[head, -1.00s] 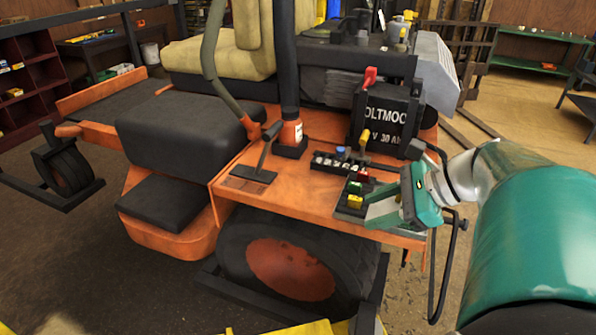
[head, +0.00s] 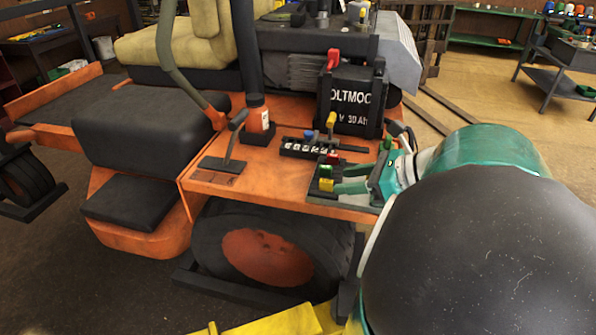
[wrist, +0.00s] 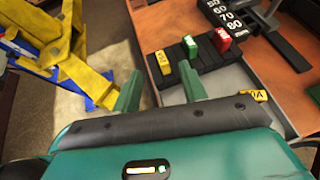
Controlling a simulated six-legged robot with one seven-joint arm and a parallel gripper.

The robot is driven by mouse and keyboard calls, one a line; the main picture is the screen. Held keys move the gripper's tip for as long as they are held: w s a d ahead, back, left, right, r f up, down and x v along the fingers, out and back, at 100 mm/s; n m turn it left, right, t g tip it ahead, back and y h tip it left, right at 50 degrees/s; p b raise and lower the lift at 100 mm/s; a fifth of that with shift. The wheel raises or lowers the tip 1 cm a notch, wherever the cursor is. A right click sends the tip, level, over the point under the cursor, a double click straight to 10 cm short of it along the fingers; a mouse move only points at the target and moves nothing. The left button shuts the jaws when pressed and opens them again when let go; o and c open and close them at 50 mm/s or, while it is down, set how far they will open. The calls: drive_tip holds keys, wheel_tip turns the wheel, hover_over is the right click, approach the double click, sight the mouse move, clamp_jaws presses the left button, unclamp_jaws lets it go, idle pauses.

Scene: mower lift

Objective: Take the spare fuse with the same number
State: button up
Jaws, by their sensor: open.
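My gripper (head: 343,178) is open and empty at the right side of a small black rack (wrist: 206,62) on the orange mower deck. The rack holds a yellow fuse (head: 326,185), a green fuse (head: 326,170) and a red fuse (head: 333,158). In the wrist view my gripper (wrist: 160,88) has its fingers apart, just short of the yellow fuse (wrist: 163,62); the green fuse (wrist: 190,46) and red fuse (wrist: 221,40) stand farther right. Their numbers are too small to read. A black strip with white numbers (head: 308,148) lies behind; 60, 70 and 80 show in the wrist view.
A black battery (head: 352,100) stands behind the strip. A yellow piece with dark letters (wrist: 254,95) shows beside my gripper. A yellow lift frame (wrist: 75,55) is at the left.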

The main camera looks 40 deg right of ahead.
sight(328, 181)
drive_tip(key=x, duration=0.4)
drive_tip(key=shift+w, duration=0.35)
clamp_jaws()
